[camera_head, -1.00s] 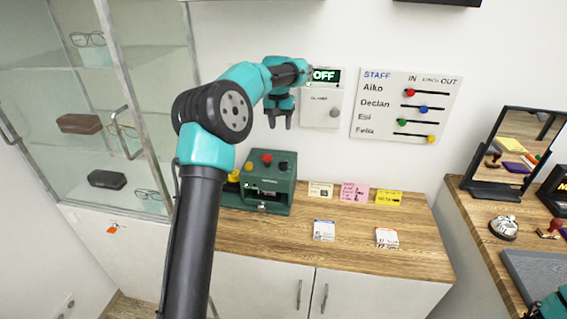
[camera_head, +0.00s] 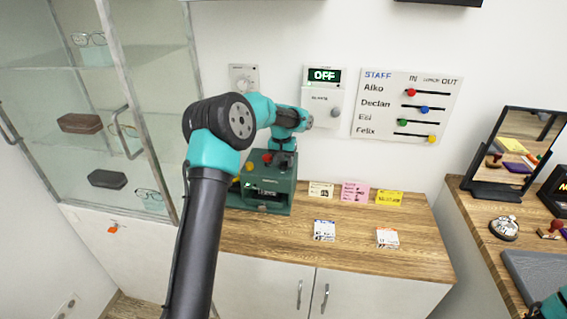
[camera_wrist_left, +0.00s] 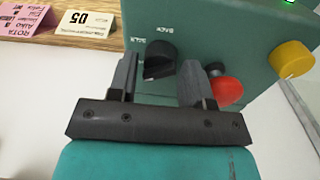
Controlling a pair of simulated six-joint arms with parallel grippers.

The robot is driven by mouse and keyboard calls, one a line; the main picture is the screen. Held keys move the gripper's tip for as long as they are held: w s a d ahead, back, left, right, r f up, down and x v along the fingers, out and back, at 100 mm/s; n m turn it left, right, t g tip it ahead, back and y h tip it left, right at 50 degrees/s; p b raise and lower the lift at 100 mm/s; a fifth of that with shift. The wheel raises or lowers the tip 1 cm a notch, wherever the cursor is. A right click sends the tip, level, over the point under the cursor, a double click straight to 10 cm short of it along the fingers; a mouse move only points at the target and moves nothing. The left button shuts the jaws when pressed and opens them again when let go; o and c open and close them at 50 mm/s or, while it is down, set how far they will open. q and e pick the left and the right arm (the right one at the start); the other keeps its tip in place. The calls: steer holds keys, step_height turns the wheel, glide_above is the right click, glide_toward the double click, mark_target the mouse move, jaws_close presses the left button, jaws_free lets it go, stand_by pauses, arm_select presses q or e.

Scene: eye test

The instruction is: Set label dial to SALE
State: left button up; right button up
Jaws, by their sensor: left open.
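The green label machine (camera_head: 278,199) stands on the wooden counter against the wall. Its black label dial (camera_wrist_left: 158,62) shows in the left wrist view, with small upside-down words printed beside it that are hard to read. A red knob (camera_wrist_left: 228,90) and a yellow knob (camera_wrist_left: 292,58) sit on the same face. My left gripper (camera_head: 283,160) is at the machine's upper right in the head view and hides the dial there. In the wrist view the gripper (camera_wrist_left: 160,72) is open, its fingers on either side of the dial; contact cannot be told.
Several small cards, one a pink card (camera_head: 354,191), stand or lie on the counter (camera_head: 360,245) right of the machine. A glass cabinet (camera_head: 110,120) is at left.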

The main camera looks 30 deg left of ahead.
arm_select(q)
steer(key=shift+f, duration=0.35)
steer(key=shift+c, duration=0.3)
steer(key=c, duration=0.6)
steer(key=shift+o, duration=0.2)
steer(key=shift+m, duration=0.4)
steer(key=m, duration=1.1)
steer(key=shift+r+g, duration=0.1)
steer(key=shift+g, duration=0.2)
